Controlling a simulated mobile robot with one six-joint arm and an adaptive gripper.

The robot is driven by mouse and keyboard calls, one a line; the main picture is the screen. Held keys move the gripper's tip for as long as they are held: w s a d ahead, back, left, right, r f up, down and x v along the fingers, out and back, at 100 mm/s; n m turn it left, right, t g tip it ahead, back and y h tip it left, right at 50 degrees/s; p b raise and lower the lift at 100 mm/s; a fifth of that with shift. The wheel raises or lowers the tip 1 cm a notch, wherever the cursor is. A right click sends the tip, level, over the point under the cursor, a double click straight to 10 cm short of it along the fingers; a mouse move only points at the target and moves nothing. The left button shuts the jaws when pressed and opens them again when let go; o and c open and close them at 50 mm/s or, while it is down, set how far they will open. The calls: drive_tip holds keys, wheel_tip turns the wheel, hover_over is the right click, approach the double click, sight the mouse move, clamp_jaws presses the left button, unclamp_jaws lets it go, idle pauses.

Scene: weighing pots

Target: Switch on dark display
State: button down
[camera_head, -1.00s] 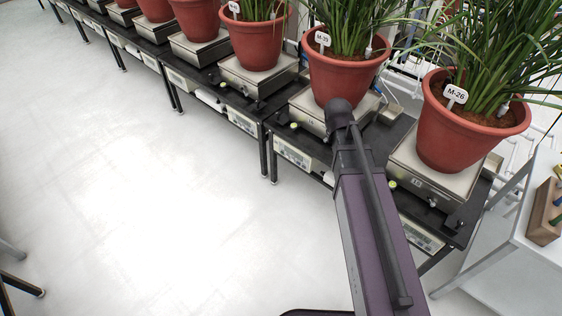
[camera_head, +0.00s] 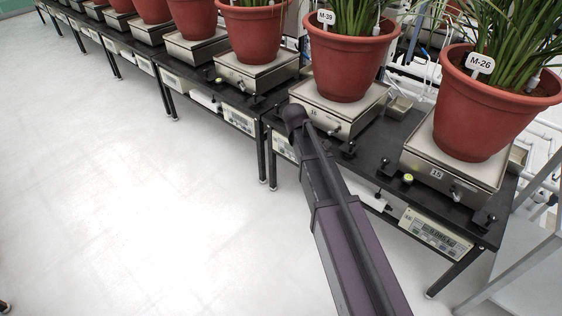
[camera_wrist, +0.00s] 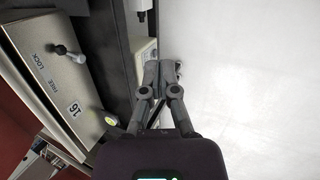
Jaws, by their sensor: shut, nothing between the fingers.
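My gripper (camera_wrist: 158,70) shows in the wrist view with its fingers together and empty, beside the black table edge. A pale display unit (camera_wrist: 144,50) under that edge is partly hidden behind the fingers. In the head view, the display unit under scale 16 (camera_head: 284,146) is mostly covered by my arm, and I cannot tell whether its screen is lit. The display unit under scale 15 (camera_head: 436,233) is in plain view and seems to show digits. Another display unit (camera_head: 240,119) hangs further left. My gripper is hidden in the head view.
Scale 16 (camera_head: 326,110) and scale 15 (camera_head: 440,170) bear red pots (camera_head: 345,68) with plants on the black table. Scale 16's lock lever (camera_wrist: 66,52) juts near the edge. A metal frame (camera_head: 520,265) stands at right. The white floor (camera_head: 150,200) is clear.

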sight(283, 154)
drive_tip(key=w+a+f+n+t+b, duration=0.1)
drive_tip(key=w+a+f+n+b, duration=0.2)
drive_tip(key=w+a+f+b, duration=0.2)
drive_tip(key=w+a+f+n+t+h+b, duration=0.1)
drive_tip(key=w+a+f+n+b, duration=0.2)
drive_tip(key=w+a+f+b, duration=0.2)
drive_tip(key=w+a+f+n+t+h+b, duration=0.1)
drive_tip(key=w+a+f+n+b, duration=0.2)
drive_tip(key=a+f+b, duration=0.6)
drive_tip(key=shift+w+a+f+t+b, duration=0.35)
drive_tip(key=shift+w+f+b, duration=0.6)
drive_tip(key=shift+f+b, duration=2.25)
drive_tip(key=shift+w+d+r+b, duration=0.1)
drive_tip(key=shift+d+r+b, duration=0.05)
drive_tip(key=shift+r+b, duration=0.4)
drive_tip(key=w+d, duration=0.5)
drive_tip(key=w, duration=0.1)
drive_tip(key=shift+w+d, duration=0.15)
drive_tip(key=shift+w, duration=0.2)
drive_tip(key=shift+w+d, duration=0.55)
drive_tip(key=shift+w, duration=0.15)
drive_tip(key=shift+s+a, duration=0.1)
drive_tip(key=shift+s, duration=0.05)
drive_tip(key=shift+s+a, duration=0.45)
drive_tip(key=shift+s, duration=0.1)
drive_tip(key=shift+s+a, duration=0.1)
drive_tip(key=shift+s, duration=0.05)
